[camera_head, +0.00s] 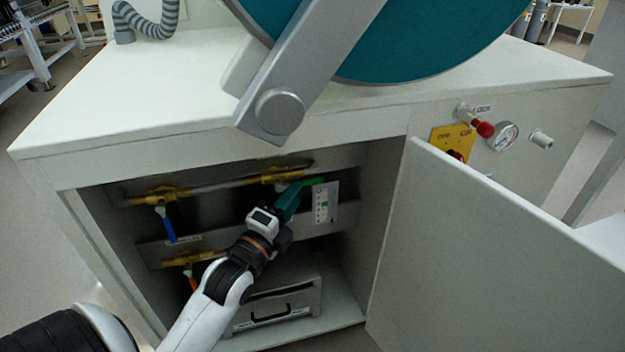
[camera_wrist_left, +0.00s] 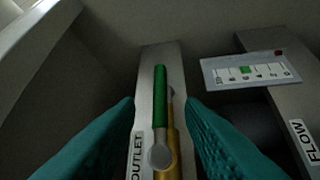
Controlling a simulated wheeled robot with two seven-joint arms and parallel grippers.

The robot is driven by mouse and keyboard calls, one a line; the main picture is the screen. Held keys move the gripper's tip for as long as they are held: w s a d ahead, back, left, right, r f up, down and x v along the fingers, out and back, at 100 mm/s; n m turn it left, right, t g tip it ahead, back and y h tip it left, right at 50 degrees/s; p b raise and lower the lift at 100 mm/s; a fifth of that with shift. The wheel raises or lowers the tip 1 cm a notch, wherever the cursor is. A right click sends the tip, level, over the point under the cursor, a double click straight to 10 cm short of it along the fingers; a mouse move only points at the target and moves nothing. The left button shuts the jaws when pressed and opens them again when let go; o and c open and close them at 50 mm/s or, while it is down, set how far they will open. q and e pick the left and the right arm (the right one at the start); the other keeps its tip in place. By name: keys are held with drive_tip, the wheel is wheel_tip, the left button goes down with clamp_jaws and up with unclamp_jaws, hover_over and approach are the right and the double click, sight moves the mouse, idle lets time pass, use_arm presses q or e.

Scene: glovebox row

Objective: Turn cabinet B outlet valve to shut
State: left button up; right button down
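The outlet valve has a green lever handle (camera_wrist_left: 160,95) and a brass body (camera_wrist_left: 173,140) in the left wrist view, beside a label reading OUTLET (camera_wrist_left: 137,155). The lever points straight up the picture, roughly along the metal strip behind it. In the head view, the green handle (camera_head: 314,181) shows at the upper right inside the open cabinet. My left gripper (camera_head: 298,193) reaches in just below it. Its teal fingers are apart, one on each side of the lever, with visible gaps. The finger ends partly hide the valve in the head view. My right gripper is not in view.
A blue-handled valve (camera_head: 167,226) and an orange-handled valve (camera_head: 190,275) sit to the left inside. A small indicator panel (camera_head: 325,202) is close right of the gripper. The open door (camera_head: 490,260) stands right; a drawer box (camera_head: 275,305) sits below.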

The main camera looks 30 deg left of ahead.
use_arm(q)
drive_tip(key=w+r+b, duration=0.1)
drive_tip(key=w, duration=0.6)
drive_tip(key=shift+w+a, duration=0.15)
drive_tip(key=shift+a, duration=0.05)
drive_tip(key=shift+c, duration=0.5)
clamp_jaws()
